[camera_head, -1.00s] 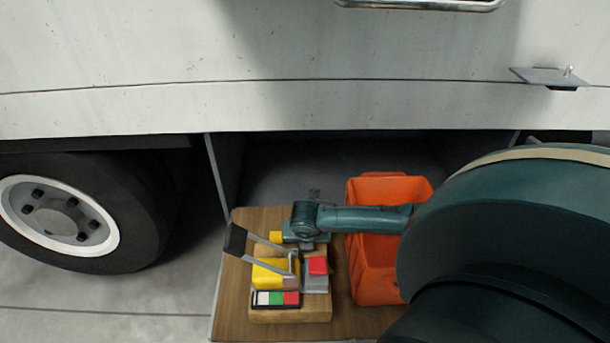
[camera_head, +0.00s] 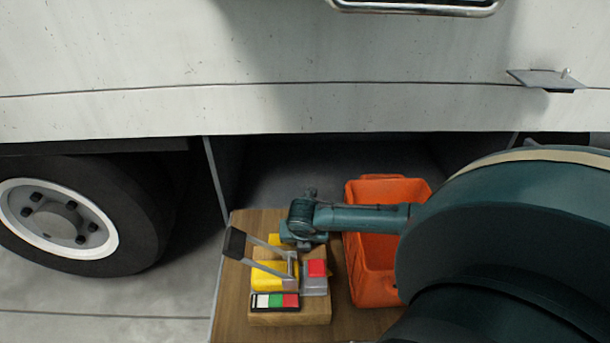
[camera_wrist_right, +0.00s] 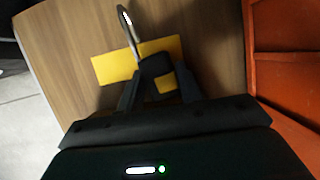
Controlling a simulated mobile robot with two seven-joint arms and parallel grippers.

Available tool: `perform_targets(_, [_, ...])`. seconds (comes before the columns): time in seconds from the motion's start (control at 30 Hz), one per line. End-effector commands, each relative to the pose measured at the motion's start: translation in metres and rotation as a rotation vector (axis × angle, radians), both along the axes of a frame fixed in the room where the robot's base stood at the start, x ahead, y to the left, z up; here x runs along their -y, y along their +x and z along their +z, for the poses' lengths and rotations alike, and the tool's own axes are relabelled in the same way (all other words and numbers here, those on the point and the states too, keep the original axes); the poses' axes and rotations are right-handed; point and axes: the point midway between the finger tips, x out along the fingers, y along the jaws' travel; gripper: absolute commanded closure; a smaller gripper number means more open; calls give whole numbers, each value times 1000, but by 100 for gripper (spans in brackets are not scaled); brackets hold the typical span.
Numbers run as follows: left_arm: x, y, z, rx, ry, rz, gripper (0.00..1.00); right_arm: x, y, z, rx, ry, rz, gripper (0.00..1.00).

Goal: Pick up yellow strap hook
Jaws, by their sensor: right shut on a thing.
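The yellow strap (camera_wrist_right: 113,67) with a curved metal hook (camera_wrist_right: 127,25) shows in the right wrist view, over the wooden tabletop. My right gripper (camera_wrist_right: 158,85) is shut on the strap hook, with a dark piece between its fingers. I cannot tell whether the strap is clear of the wood. In the head view my right gripper (camera_head: 303,238) is low over the far part of the table, and a small yellow edge of the strap (camera_head: 274,240) shows at its left. The rest of the strap hook is hidden there. My left gripper is not in view.
An orange crate (camera_head: 368,288) stands to the right. The white truck side (camera_head: 250,110) overhangs behind, with a wheel (camera_head: 58,217) at left.

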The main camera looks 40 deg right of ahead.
Motion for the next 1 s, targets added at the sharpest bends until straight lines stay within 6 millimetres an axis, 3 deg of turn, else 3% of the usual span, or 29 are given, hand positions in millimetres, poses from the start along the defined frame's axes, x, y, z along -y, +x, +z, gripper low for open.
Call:
perform_targets(0.6, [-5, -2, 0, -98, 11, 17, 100, 12, 112, 64, 3, 1, -2, 93])
perform_targets(1.0, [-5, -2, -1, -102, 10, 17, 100, 17, 137, 74, 1, 1, -1, 94])
